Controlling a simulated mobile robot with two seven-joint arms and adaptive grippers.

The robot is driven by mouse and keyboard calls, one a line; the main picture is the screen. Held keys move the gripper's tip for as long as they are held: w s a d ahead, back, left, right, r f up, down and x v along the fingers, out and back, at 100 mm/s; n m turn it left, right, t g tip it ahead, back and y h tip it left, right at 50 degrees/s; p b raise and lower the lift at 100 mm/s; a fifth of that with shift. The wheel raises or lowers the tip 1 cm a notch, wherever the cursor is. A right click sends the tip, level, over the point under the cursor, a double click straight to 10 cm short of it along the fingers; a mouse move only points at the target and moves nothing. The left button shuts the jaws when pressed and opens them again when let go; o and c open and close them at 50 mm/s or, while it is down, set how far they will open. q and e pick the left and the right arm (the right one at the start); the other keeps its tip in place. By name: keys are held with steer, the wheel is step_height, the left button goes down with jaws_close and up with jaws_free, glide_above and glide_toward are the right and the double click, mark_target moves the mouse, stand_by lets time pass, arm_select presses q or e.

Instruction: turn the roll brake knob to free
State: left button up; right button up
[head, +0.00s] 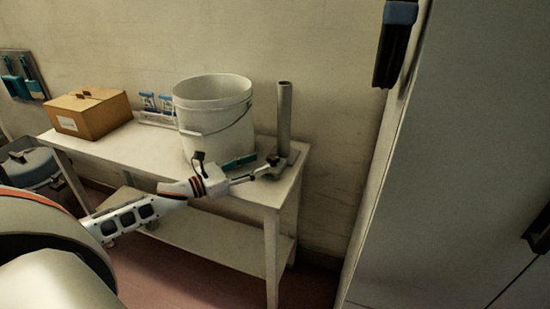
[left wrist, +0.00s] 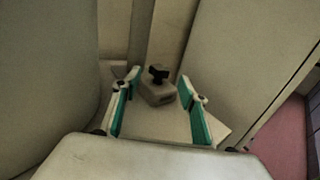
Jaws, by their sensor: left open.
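The roll brake knob is a small black knob (left wrist: 158,73) on top of a grey block (left wrist: 157,93), seen ahead in the left wrist view. In the head view the knob (head: 274,158) is small and dark, at the foot of an upright grey post (head: 284,115) on the table's right end. My left gripper (head: 258,167) reaches over the table toward it. In the left wrist view its teal-padded fingers (left wrist: 160,82) are spread, with the knob and block beyond and between their tips. Contact is not clear. The knob's markings are too small to read. My right gripper is not in view.
A white bucket (head: 212,120) stands close left of my left gripper on the white table (head: 135,147). A cardboard box (head: 90,113) and small blue-and-white items (head: 158,104) are farther left. The wall is close behind. A tall pale cabinet (head: 455,160) stands at right.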

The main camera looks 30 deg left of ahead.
mark_target(272, 157)
arm_select(q)
steer(key=shift+x, duration=3.2)
steer(key=c, duration=1.1)
